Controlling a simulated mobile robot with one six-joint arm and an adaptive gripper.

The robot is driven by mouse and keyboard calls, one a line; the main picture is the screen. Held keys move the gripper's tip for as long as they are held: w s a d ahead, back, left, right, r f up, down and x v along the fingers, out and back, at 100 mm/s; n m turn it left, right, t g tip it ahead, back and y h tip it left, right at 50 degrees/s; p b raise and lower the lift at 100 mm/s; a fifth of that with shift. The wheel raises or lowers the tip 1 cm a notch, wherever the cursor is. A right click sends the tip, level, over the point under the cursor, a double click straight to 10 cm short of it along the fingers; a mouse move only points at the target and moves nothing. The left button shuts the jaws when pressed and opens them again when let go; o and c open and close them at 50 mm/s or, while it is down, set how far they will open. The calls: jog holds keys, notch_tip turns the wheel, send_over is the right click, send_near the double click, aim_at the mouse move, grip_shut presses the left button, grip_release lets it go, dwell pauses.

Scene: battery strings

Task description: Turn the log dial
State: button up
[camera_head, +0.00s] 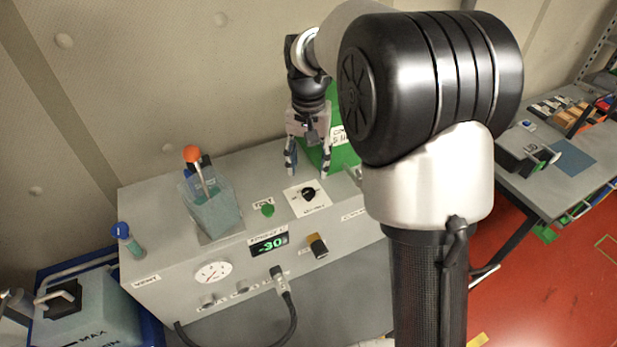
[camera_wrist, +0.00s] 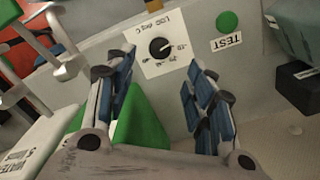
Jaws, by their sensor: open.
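The log dial (camera_head: 308,194) is a small round black knob on a white square plate on top of the grey bench unit. In the wrist view the dial (camera_wrist: 160,47) shows near the top centre, with "LOG deg C" and scale marks printed around it; the plate is seen turned. My gripper (camera_head: 308,173) is open and empty, pointing down, just behind and above the dial in the head view. In the wrist view its blue-padded fingers stand apart (camera_wrist: 150,78), and the dial lies beyond their tips, apart from them.
A green TEST button (camera_head: 267,210) sits left of the dial. A display (camera_head: 269,244) reads -30. A tank with an orange-topped tool (camera_head: 212,208) stands further left. A green box (camera_head: 343,150) stands close behind my gripper's right side. A dark-and-gold knob (camera_head: 317,245) is on the front.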

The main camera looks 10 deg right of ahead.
jog(key=shift+r, duration=1.7)
jog(key=s+f+n+t+b, duration=0.25)
jog(key=s+b, duration=0.75)
jog(key=s, duration=0.5)
jog(key=s+f+n+t+b, duration=0.2)
jog(key=s+f+b, duration=0.6)
jog(key=s+f, duration=0.4)
jog(key=shift+s, duration=0.9)
